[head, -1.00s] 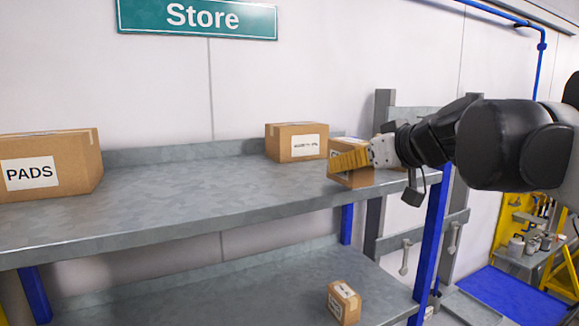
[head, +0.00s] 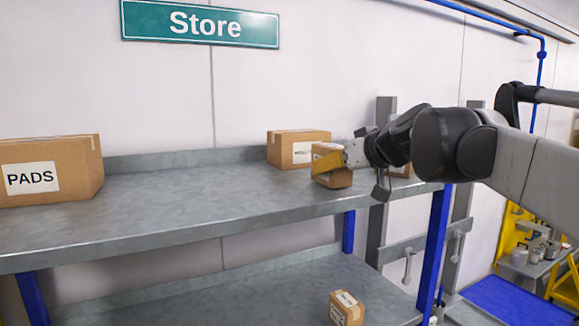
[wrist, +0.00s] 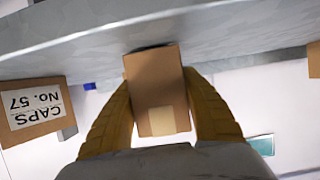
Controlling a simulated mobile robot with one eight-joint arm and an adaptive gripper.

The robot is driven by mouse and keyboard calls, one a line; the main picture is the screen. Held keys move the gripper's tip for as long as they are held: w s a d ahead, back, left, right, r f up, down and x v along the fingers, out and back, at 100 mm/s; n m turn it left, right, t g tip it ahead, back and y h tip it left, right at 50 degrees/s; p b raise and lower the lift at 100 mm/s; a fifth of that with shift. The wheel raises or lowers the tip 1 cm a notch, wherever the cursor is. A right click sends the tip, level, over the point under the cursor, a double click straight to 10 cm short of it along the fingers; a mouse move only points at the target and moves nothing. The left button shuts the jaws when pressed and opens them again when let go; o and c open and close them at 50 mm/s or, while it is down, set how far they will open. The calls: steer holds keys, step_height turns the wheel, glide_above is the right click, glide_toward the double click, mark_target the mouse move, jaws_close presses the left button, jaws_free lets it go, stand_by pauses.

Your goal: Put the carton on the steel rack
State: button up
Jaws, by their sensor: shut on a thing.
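My gripper (head: 330,165) has yellow fingers and is shut on a small brown carton (head: 336,179). In the wrist view the carton (wrist: 158,88) sits between both fingers (wrist: 160,110), with a pale tape patch on the near face. In the head view it appears at the right part of the steel rack's upper shelf (head: 190,195), in front of a larger labelled box. I cannot tell whether the carton touches the shelf. The grey shelf also crosses the top of the wrist view (wrist: 60,42). The fingers hide part of the carton.
A labelled box (head: 285,150) stands behind the carton, and another box (head: 400,171) shows partly behind my arm. A PADS box (head: 75,170) is at the far left. A small carton (head: 346,308) lies on the lower shelf. The upper shelf's middle is clear.

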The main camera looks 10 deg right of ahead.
steer(key=shift+f, duration=0.1)
steer(key=o, duration=1.3)
steer(key=shift+o, duration=0.2)
steer(key=shift+s, duration=0.1)
steer(key=v, duration=1.1)
steer(key=s+a+f+m+g+h+b, duration=0.1)
steer(key=s+f+b, duration=0.5)
steer(key=f+b, duration=0.7)
steer(key=s+a+f+m+g+h+b, duration=0.1)
steer(key=s+f+g+b, duration=0.2)
steer(key=f, duration=3.5)
steer(key=s+a+f+m+g+h+b, duration=0.1)
steer(key=s+f+b, duration=1)
steer(key=f+b, duration=1.3)
step_height(320, 180, down, 2)
steer(key=shift+f+m+g+h, duration=0.15)
steer(key=shift+m+g+h, duration=0.15)
steer(key=shift+g+h, duration=0.25)
